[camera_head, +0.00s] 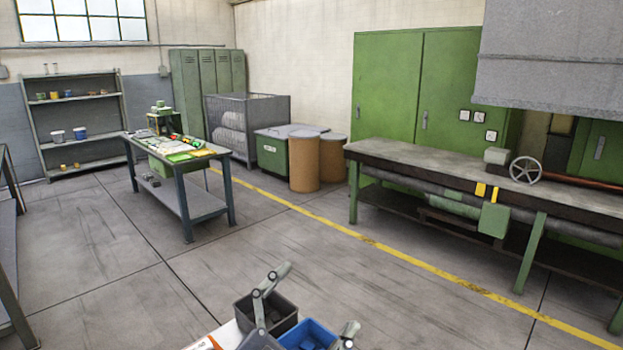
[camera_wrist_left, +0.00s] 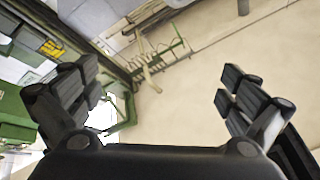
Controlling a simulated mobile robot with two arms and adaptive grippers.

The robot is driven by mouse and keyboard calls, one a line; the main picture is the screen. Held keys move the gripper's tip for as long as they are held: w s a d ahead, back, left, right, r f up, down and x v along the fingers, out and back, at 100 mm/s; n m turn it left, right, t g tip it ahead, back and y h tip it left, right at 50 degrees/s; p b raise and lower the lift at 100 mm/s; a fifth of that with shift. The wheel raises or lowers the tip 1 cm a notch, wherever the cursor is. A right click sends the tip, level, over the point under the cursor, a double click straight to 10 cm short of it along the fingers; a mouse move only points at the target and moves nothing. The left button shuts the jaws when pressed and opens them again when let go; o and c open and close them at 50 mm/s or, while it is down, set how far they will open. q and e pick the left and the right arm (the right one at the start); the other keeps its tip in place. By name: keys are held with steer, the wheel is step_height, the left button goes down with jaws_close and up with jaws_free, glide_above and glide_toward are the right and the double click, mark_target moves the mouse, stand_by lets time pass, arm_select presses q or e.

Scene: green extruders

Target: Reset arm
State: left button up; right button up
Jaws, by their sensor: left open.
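My left gripper (camera_head: 318,298) is at the bottom of the head view, its grey jointed fingers showing in front of and beside some small bins. In the left wrist view my left gripper (camera_wrist_left: 170,92) is open, with its two dark fingers spread wide on either side. Nothing is between them, and they touch nothing that I can see. Behind them is a pale wall or surface. My right gripper is not in view.
A dark grey bin (camera_head: 242,311) and a blue bin (camera_head: 325,329) with contents sit close to my left gripper. A small worktable (camera_head: 203,203) stands farther off at the left. A long green-legged bench (camera_head: 420,160) runs along the right. The floor between is clear.

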arm_select(q)
steer(key=w+a+f+n+t+y, duration=0.3)
steer(key=a+f+n+y, duration=0.6)
steer(key=a+n+y, duration=0.4)
steer(key=s+a+f+n+g+y, duration=0.1)
steer(key=s+a+f+g+y, duration=0.1)
steer(key=a+f+g+y, duration=0.3)
steer(key=s+a+f+n, duration=0.1)
steer(key=s+a+f, duration=0.15)
steer(key=f, duration=0.45)
steer(key=s+a+f+g+h, duration=0.1)
steer(key=s+f+g, duration=0.55)
steer(key=s, duration=0.45)
steer(key=s+f+g, duration=0.5)
steer(key=s+f, duration=0.3)
steer(key=s, duration=0.4)
step_height(320, 180, down, 27)
steer(key=b, duration=0.2)
steer(key=s+a+f+m+g+b, duration=0.1)
steer(key=s+a+f+g, duration=0.1)
steer(key=s+f, duration=1.5)
steer(key=shift+s+a+f+b, duration=0.4)
steer(key=shift+a+f, duration=0.1)
steer(key=shift+f, duration=0.15)
